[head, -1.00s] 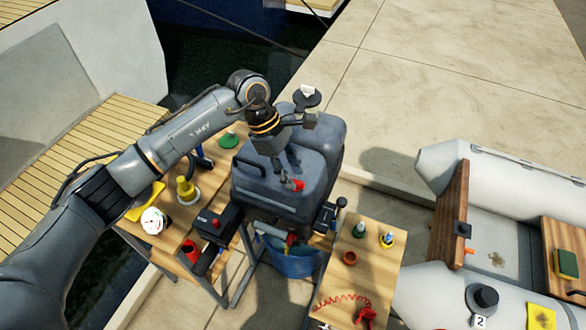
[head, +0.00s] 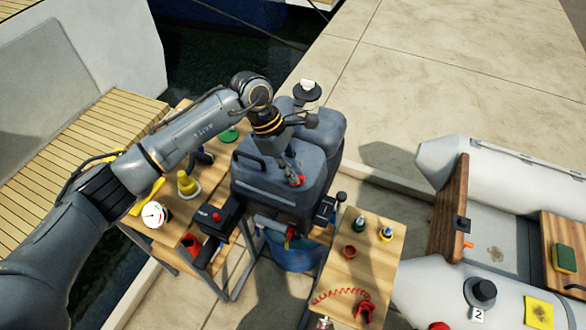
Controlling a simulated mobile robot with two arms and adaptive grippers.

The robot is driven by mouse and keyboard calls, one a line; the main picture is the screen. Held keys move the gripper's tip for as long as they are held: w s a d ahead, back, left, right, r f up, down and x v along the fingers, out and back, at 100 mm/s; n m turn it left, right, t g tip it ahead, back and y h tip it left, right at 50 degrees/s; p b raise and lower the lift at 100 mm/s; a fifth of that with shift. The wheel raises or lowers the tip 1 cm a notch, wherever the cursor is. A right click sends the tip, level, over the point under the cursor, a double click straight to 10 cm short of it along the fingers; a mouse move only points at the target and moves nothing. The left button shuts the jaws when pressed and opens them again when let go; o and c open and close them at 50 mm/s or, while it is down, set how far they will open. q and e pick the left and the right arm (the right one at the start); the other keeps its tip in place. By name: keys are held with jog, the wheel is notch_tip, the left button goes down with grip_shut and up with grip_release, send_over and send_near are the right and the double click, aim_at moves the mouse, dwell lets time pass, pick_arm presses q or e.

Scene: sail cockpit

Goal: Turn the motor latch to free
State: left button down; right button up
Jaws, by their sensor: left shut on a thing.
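A dark grey motor housing (head: 262,182) with a moulded handle stands in the middle of the head view, between two wooden tables. A small red latch (head: 299,181) shows on its right side. My left gripper (head: 294,177) reaches down over the housing from the upper left, with its fingers shut at the red latch. The fingers hide part of the latch, so its exact angle is hard to read. My right gripper is not in view.
The left wooden table (head: 177,237) holds a gauge (head: 154,214), a yellow item (head: 187,184) and a black box (head: 217,217). The right table (head: 376,261) holds small bottles and a red coiled cord (head: 340,295). A blue bucket (head: 290,256) is below. An inflatable boat (head: 455,277) lies at the right.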

pick_arm(q)
jog(key=shift+f+n+t+b, duration=0.2)
jog(key=shift+n+t+b, duration=0.2)
jog(key=shift+n+b, duration=0.75)
jog(key=n+t+b, duration=0.1)
jog(key=n+b, duration=0.3)
jog(key=b, duration=0.1)
jog(key=n+t+b, duration=0.2)
jog(key=n+b, duration=0.2)
jog(key=n+t+y+b, duration=0.1)
jog(key=n+b, duration=0.3)
jog(key=b, duration=0.1)
jog(key=shift+s+d+b, duration=0.2)
jog(key=shift+s+b, duration=0.15)
jog(key=shift+r+n+t+y+b, duration=0.2)
jog(key=shift+n+t+y+b, duration=0.35)
jog(key=shift+n+b, duration=1.15)
jog(key=c, duration=1.4)
grip_release()
jog(key=shift+c, duration=0.2)
jog(key=v, duration=1.2)
jog(key=shift+d, duration=0.1)
